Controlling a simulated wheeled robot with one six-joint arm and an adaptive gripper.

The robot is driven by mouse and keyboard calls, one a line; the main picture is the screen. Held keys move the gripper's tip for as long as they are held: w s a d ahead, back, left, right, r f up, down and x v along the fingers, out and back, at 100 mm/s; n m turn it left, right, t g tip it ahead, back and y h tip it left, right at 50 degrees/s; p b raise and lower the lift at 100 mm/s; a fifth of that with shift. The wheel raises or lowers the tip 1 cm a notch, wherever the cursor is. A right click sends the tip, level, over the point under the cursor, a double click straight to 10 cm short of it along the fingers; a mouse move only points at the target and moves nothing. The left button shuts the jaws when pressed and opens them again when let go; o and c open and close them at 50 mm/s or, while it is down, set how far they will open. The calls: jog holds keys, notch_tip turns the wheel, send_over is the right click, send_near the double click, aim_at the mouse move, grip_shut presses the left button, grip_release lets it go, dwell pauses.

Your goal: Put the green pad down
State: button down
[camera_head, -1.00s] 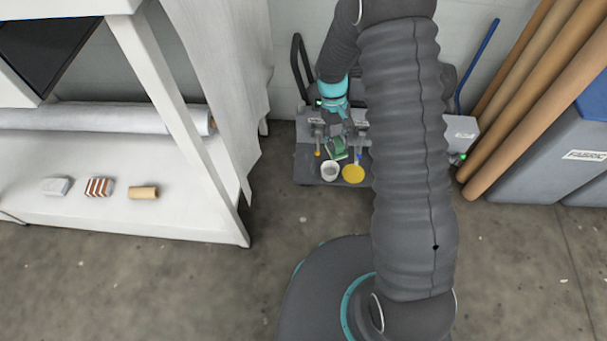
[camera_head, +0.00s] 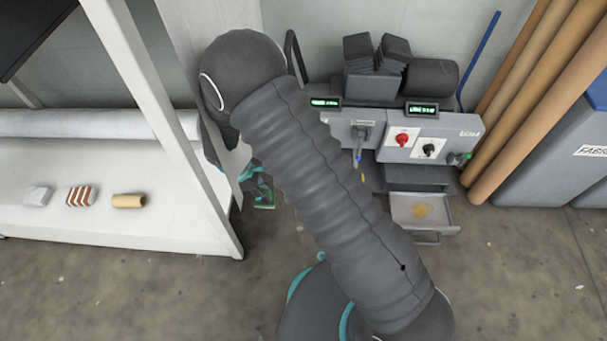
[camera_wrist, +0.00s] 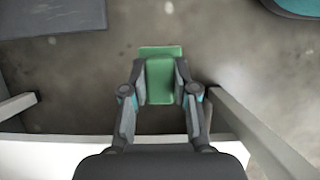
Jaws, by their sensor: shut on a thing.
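The green pad (camera_wrist: 160,80) is between the two fingers of my gripper (camera_wrist: 160,88) in the wrist view, with the concrete floor behind it. My gripper is shut on the pad. In the head view the pad (camera_head: 265,200) shows small beside the right post of the white table, partly hidden, and my gripper (camera_head: 258,190) is mostly hidden by my arm and the table's sheet. The pad appears to be held in the air, apart from any surface.
The grey machine (camera_head: 425,150) has an open drawer (camera_head: 440,222). Tan tubes (camera_head: 540,95) and blue-grey bins (camera_head: 550,165) stand right. Floor between is open.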

jog(key=w+d+f, duration=0.1)
jog(key=w+d, duration=0.2)
jog(key=w, duration=0.1)
jog(key=w+d, duration=0.4)
jog(key=w+d+f+b, duration=0.1)
jog(key=w+d, duration=0.3)
jog(key=shift+w+d+f, duration=0.1)
jog(key=shift+w+f, duration=0.2)
jog(key=shift+f+b, duration=0.4)
jog(key=shift+f, duration=1.6)
jog(key=shift+w+d+f, duration=0.15)
jog(key=shift+f, duration=0.05)
jog(key=shift+f, duration=0.15)
jog(key=c, duration=0.9)
grip_release()
